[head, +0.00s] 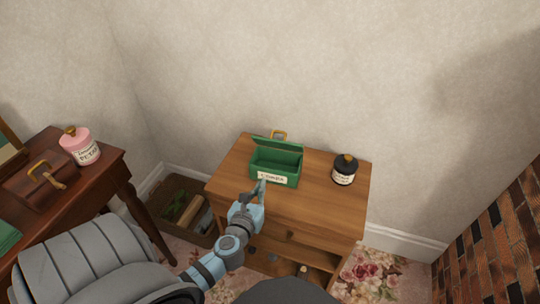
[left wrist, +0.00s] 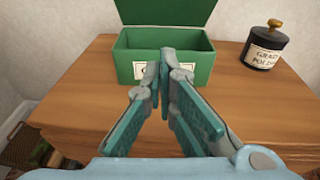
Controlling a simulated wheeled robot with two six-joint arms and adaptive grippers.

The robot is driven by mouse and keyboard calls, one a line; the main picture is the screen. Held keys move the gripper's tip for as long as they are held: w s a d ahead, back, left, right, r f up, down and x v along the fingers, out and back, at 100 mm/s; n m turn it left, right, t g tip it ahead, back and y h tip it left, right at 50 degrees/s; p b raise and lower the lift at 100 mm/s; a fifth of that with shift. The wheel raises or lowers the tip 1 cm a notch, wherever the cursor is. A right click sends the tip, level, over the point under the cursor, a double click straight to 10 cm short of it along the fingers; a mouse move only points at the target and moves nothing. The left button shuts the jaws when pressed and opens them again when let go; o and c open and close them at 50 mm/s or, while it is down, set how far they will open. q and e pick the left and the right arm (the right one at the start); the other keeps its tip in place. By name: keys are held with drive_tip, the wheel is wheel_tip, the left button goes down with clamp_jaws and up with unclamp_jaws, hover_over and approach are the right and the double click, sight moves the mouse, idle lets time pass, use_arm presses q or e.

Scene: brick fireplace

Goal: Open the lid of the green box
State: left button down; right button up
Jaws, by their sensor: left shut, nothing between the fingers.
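The green box (head: 276,168) stands on the wooden cabinet top, with a white label on its front. Its lid (head: 279,145) is raised and leans back at the rear edge, with a brass handle behind it. The inside of the box shows and looks empty. In the left wrist view the box (left wrist: 195,62) is straight ahead with the lid (left wrist: 165,12) standing up behind it. My left gripper (head: 260,187) is shut and empty, just in front of the box's front face. Its fingertips (left wrist: 164,62) cover part of the label. My right gripper is not in view.
A black jar (head: 345,170) stands on the cabinet top (head: 318,180) to the right of the box. A darker table (head: 105,163) at the left holds a pink jar (head: 79,148) and a brown box (head: 35,185). A crate (head: 178,225) sits on the floor between them.

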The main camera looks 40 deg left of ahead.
use_arm(q)
drive_tip(key=w, duration=0.2)
drive_tip(key=b, duration=0.2)
approach(275, 145)
wheel_tip(275, 145, down, 4)
drive_tip(key=shift+w+a+r+p, duration=0.15)
drive_tip(key=shift+w+a+r, duration=0.2)
drive_tip(key=shift+w, duration=0.4)
drive_tip(key=shift+w+a+r+p, duration=0.25)
drive_tip(key=shift+w+r, duration=0.2)
drive_tip(key=shift+w, duration=0.25)
drive_tip(key=shift+w+a+r+p, duration=0.1)
drive_tip(key=shift+w+a+r, duration=0.3)
drive_tip(key=shift+w, duration=0.35)
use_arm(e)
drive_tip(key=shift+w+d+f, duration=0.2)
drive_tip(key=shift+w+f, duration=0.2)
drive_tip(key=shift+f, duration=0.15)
use_arm(q)
drive_tip(key=shift+r, duration=0.1)
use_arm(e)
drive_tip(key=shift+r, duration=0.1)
